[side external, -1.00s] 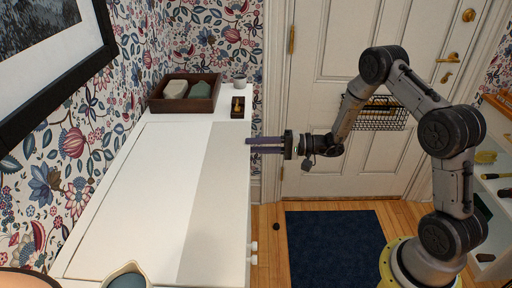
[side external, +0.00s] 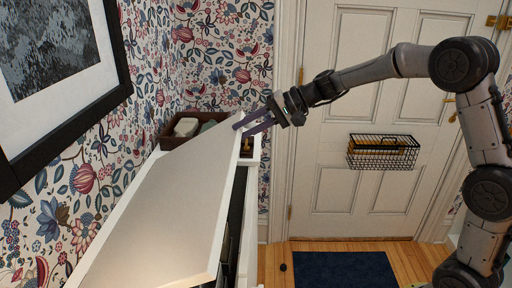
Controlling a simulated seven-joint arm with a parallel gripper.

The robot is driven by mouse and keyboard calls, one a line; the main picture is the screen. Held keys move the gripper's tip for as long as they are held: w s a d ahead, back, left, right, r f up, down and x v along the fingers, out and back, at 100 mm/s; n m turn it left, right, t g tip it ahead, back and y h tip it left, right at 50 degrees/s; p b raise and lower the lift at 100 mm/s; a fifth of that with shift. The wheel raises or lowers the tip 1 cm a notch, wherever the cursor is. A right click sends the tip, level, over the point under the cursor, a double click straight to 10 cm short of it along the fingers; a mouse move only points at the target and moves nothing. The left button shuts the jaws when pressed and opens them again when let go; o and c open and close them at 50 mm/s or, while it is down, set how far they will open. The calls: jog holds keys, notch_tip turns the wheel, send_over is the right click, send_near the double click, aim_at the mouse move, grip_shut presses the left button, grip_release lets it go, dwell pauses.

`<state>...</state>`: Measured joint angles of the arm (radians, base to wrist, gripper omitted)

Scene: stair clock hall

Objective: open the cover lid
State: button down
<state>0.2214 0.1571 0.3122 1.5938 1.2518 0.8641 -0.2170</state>
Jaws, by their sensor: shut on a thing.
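The cover lid (side external: 165,205) is a long pale panel on the white cabinet (side external: 250,195). It is tilted up, its right edge raised and its left side low near the wall. A dark gap shows beneath the raised edge. My gripper (side external: 243,129) is at the lid's far right corner, its purple fingers shut on the edge there. The exact contact is partly hidden by the lid. The inside of the cabinet is mostly hidden under the lid.
A brown tray (side external: 167,133) with a pale and a greenish item stands at the cabinet's far end, close behind the lid. A small dark holder (side external: 247,148) is beside it. The framed picture (side external: 120,55) hangs on the wall to the left. A wire basket (side external: 383,152) is on the door.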

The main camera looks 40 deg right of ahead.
jog(key=w+a+r, duration=1)
jog(key=r, duration=0.3)
jog(key=shift+w+a+r, duration=0.25)
jog(key=shift+a+r, duration=0.05)
jog(key=shift+a, duration=0.05)
jog(key=c, duration=1.5)
grip_release()
jog(key=shift+w, duration=0.1)
jog(key=o, duration=0.5)
jog(key=shift+f, duration=0.1)
jog(key=v, duration=1.4)
